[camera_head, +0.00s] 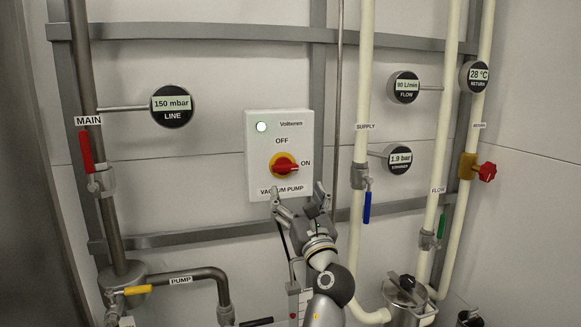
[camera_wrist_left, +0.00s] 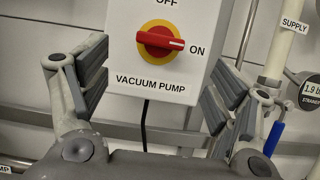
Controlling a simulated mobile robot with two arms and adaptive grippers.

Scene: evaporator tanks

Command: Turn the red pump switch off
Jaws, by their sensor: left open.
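The red pump switch (camera_head: 285,168) is a red knob on a yellow disc, on the white vacuum pump box (camera_head: 264,138). Its handle lies sideways and points at ON; OFF is printed above it. My left gripper (camera_head: 297,190) is open and empty, just below the switch at the box's lower edge. In the left wrist view the switch (camera_wrist_left: 159,41) is centred above and between the spread fingers (camera_wrist_left: 158,85), apart from both. My right gripper is not in view.
A red-handled MAIN valve (camera_head: 86,150) is on the left pipe. A blue valve handle (camera_head: 367,206) hangs on the supply pipe (camera_head: 362,90), right of the box. A grey rail (camera_head: 200,235) crosses the wall below.

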